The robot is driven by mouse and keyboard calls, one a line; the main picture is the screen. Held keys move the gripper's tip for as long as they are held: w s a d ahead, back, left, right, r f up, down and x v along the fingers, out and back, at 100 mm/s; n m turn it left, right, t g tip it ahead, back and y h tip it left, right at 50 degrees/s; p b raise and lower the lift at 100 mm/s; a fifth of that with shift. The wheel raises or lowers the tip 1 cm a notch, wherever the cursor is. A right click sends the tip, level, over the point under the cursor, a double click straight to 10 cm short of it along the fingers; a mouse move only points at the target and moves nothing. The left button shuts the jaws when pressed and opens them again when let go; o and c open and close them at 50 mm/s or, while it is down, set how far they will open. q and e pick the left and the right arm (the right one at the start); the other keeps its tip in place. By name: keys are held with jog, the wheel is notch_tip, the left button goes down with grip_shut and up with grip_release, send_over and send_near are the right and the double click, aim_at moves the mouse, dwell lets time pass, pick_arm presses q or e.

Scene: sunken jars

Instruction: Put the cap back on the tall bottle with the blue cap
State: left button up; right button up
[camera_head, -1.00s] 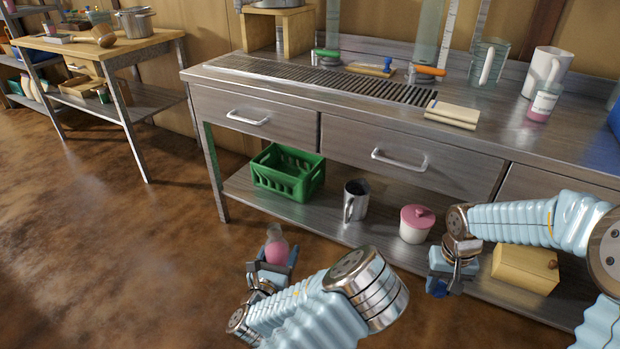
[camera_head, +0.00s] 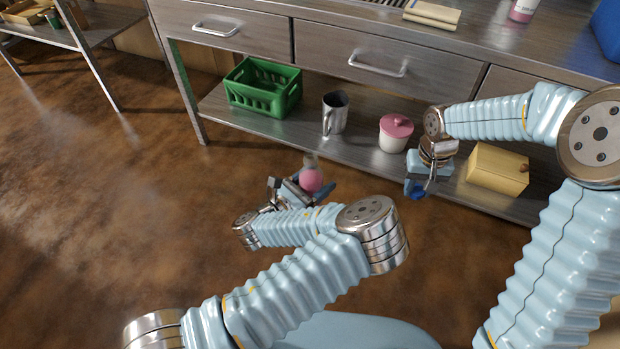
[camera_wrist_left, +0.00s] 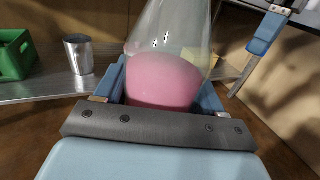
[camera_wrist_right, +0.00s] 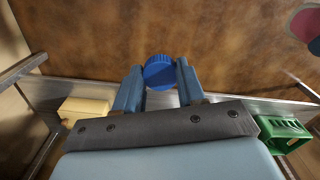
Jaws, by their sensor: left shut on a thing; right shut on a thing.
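My left gripper (camera_head: 300,192) is shut on a clear glass bottle with pink contents (camera_head: 311,179), held above the floor in front of the lower shelf. The bottle also fills the middle of the left wrist view (camera_wrist_left: 165,80); its top is cut off there. In the head view it looks roughly upright and its mouth is small and unclear. My right gripper (camera_head: 418,187) is shut on a round blue cap, clear in the right wrist view (camera_wrist_right: 160,72) between the fingertips. The cap is apart from the bottle, to its right in the head view.
The steel bench's lower shelf (camera_head: 245,128) holds a green crate (camera_head: 263,88), a metal mug (camera_head: 335,113), a white pot with a pink lid (camera_head: 395,134) and a yellow wooden box (camera_head: 497,170). A drawer (camera_head: 375,60) is above. Open brown floor (camera_head: 90,200) lies to the left.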

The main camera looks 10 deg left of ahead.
jog(key=a+r+n, duration=0.4)
jog(key=a+r, duration=0.4)
jog(key=a, duration=0.5)
jog(key=a+r+n, duration=0.4)
jog(key=a+r, duration=0.4)
jog(key=a, duration=0.5)
jog(key=shift+w+n, duration=0.4)
jog(key=shift+w, duration=0.05)
jog(key=shift+f, duration=1.95)
jog(key=shift+s, duration=0.1)
jog(key=shift+d+f, duration=0.1)
jog(key=shift+f, duration=0.8)
jog(key=shift+f, duration=0.5)
